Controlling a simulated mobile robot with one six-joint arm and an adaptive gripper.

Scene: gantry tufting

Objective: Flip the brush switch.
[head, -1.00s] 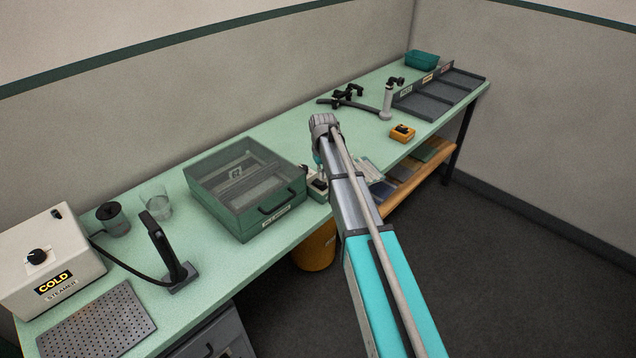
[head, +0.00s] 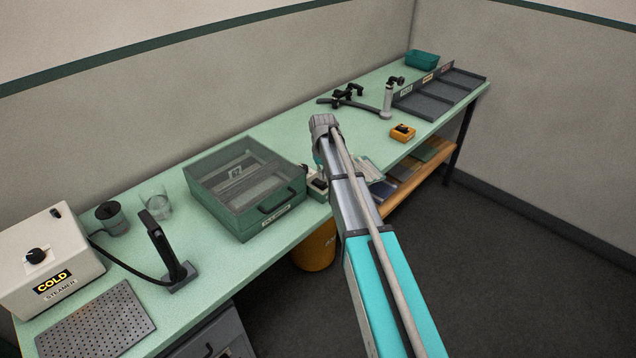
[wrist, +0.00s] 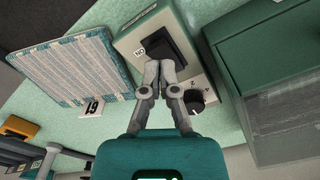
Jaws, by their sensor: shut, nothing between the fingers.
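The switch box (wrist: 207,78) is a pale control box with a dark rocker switch (wrist: 168,45) and a black round knob (wrist: 194,103) in the wrist view. A small label, seen upside down and apparently reading ON, is beside the rocker. My gripper (wrist: 163,70) is shut and empty, with its fingertips over the near edge of the rocker; I cannot tell whether they touch it. The fingers hide part of the rocker and box face. In the head view, the box (head: 317,188) shows partly behind my arm, and my fingers are hidden.
A green glass-lidded case (head: 272,222) stands close beside the box. A blue-bordered card or swatch (wrist: 75,68) with a numbered tag (wrist: 93,106) lies on its other side. The steamer (head: 50,255) is at far left, and an orange device (head: 403,132) is farther right.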

